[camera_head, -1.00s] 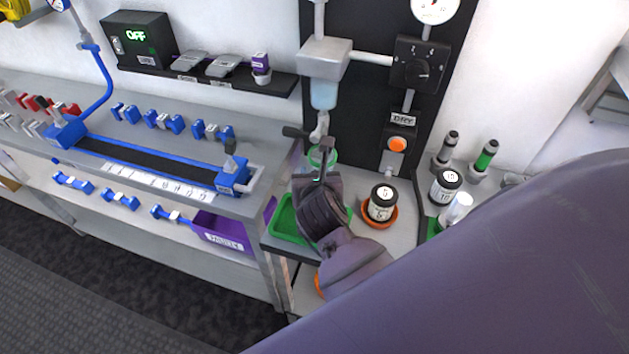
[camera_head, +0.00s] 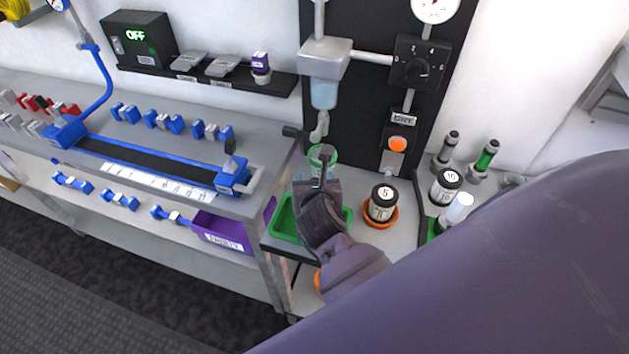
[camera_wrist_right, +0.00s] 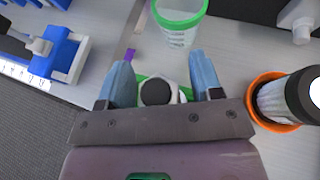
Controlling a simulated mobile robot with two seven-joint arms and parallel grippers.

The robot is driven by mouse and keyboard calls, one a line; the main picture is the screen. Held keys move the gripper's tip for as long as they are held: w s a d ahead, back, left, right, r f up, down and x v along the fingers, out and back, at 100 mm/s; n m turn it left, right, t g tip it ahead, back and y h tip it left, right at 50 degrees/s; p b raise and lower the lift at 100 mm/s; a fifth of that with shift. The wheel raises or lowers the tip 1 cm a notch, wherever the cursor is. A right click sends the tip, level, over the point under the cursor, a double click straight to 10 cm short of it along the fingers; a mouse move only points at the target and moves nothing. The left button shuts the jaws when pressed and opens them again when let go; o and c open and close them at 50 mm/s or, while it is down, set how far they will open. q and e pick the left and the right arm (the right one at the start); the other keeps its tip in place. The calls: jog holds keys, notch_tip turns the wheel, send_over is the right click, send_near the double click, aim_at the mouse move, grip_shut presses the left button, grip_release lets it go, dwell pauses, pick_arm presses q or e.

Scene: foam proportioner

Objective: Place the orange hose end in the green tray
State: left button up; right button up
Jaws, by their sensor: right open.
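The green tray (camera_head: 284,222) lies on the grey bench, partly hidden behind my right gripper (camera_head: 318,184). The right gripper is open over the tray. In the right wrist view its two blue fingers (camera_wrist_right: 160,78) stand apart, with a white piece with a black round top (camera_wrist_right: 157,92) between or below them. I cannot tell whether they touch it. A strip of green tray shows behind it. An orange piece (camera_head: 318,282) shows below the bench top, mostly hidden by my right arm; I cannot tell if it is the hose end. My left gripper is not in view.
A clear green-rimmed cup (camera_head: 322,157) stands just behind the tray; it is also in the wrist view (camera_wrist_right: 180,22). A black-capped bottle (camera_head: 382,203) stands in an orange dish (camera_head: 393,219) to the right. A purple bin (camera_head: 222,232) is at left, below the bench top.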

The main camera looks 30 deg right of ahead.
jog(key=shift+r, duration=0.15)
jog(key=v, duration=0.7)
jog(key=shift+s, duration=0.2)
jog(key=shift+a+r, duration=0.1)
jog(key=shift+a, duration=0.05)
